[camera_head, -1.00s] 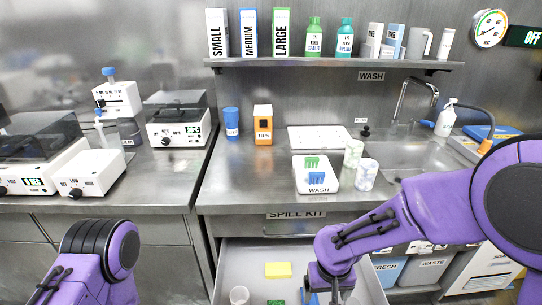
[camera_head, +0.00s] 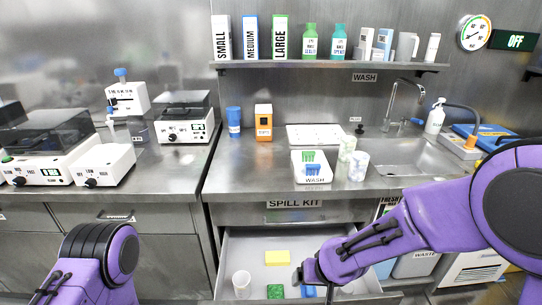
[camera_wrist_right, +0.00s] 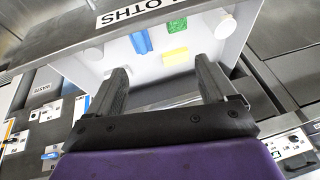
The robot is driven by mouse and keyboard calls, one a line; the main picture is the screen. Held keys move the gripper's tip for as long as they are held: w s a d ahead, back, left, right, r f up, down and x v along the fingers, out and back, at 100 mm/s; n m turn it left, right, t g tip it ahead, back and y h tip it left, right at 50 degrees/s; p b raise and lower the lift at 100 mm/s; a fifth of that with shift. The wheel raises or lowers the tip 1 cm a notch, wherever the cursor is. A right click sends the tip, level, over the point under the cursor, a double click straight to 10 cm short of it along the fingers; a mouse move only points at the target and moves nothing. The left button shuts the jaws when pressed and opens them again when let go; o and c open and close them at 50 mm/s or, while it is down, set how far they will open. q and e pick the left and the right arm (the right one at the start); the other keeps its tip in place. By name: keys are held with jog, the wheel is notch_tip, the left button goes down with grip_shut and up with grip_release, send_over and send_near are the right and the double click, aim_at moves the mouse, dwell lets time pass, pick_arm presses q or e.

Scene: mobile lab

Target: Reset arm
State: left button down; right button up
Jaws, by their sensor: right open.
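My right arm comes in from the right in the head view, and its purple forearm ends in a dark gripper (camera_head: 302,276) over the open drawer. In the right wrist view the gripper (camera_wrist_right: 162,72) is open, with its two dark fingers wide apart and nothing between them. The drawer interior shows beyond the fingertips. Of my left arm, only a purple link at the lower left shows in the head view; its gripper is out of the picture.
The open drawer (camera_head: 240,250) under the counter holds a yellow sponge (camera_head: 277,258), a white cup (camera_head: 241,283), a green item (camera_head: 275,291) and a blue item partly hidden by my arm. Above, the counter (camera_head: 250,182) carries a wash tray (camera_head: 312,181) and two patterned cups.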

jog(key=s+d+f+m+t+h+b, duration=0.1)
jog(key=s+d+f+m+t+b, duration=0.15)
jog(key=d+f, duration=0.4)
jog(key=s+d+f+m+t+h+b, duration=0.1)
jog(key=s+d+f+m+b, duration=0.25)
jog(key=f, duration=0.55)
jog(key=s+d+f+g+h+b, duration=0.1)
jog(key=s+d+f, duration=0.2)
jog(key=s+f, duration=0.3)
jog(key=s+d+f+g+h+b, duration=0.1)
jog(key=s+d+f+g+b, duration=0.2)
jog(key=s, duration=0.5)
jog(key=s+d+f+h, duration=0.1)
jog(key=s+d+f, duration=0.3)
jog(key=s+f, duration=0.15)
notch_tip(320, 180, up, 14)
jog(key=p, duration=1.3)
jog(key=shift+s+a+m, duration=0.25)
jog(key=shift+s+m, duration=0.15)
